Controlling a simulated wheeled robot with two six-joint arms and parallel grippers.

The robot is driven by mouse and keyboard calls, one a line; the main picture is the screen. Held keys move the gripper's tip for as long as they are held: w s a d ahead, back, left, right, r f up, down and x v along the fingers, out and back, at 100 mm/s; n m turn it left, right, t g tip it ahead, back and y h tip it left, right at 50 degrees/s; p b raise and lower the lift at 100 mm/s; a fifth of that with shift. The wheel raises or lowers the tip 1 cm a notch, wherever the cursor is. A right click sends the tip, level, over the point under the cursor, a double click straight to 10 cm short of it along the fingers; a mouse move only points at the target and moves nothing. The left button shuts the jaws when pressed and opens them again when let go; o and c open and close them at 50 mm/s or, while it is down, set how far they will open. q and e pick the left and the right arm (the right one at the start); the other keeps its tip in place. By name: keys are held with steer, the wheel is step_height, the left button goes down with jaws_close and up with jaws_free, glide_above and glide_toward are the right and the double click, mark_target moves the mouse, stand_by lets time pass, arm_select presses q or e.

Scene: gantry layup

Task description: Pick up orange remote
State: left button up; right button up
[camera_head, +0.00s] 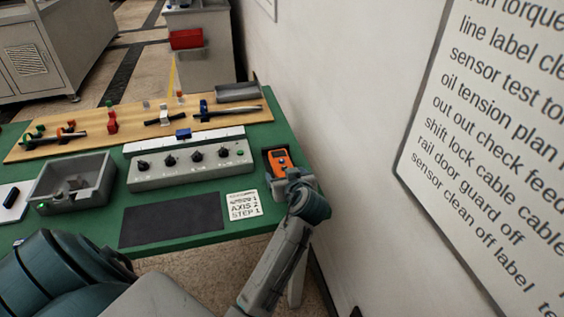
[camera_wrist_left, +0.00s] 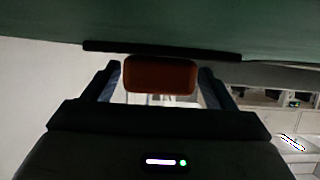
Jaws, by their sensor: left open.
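The orange remote (camera_head: 280,159) lies in a dark shallow holder (camera_head: 267,157) at the right end of the green table. My left gripper (camera_head: 284,174) is at the remote's near end, partly covering it. In the left wrist view, the end of the remote (camera_wrist_left: 160,75) shows between the two fingers (camera_wrist_left: 160,84) of my left gripper. The gripper is open, with a small gap on each side of the remote. The remote's far part is hidden in that view. My right gripper does not show.
The green table (camera_head: 190,198) also carries a grey control box with knobs (camera_head: 190,176), a dark mat (camera_head: 170,219), a white label card (camera_head: 243,205), a grey bin (camera_head: 48,203) and a wooden board (camera_head: 85,146). A white wall (camera_head: 330,110) stands close on the right.

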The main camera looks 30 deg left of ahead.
arm_select(q)
steer(key=shift+d+r, duration=0.1)
steer(key=shift+d, duration=0.05)
steer(key=shift+s+d+r, duration=0.15)
steer(key=shift+d+r, duration=0.05)
steer(key=shift+d, duration=0.05)
steer(key=shift+a+f, duration=0.1)
steer(key=shift+a, duration=0.05)
steer(key=c, duration=1.1)
steer(key=shift+c, duration=0.7)
steer(key=shift+r, duration=0.2)
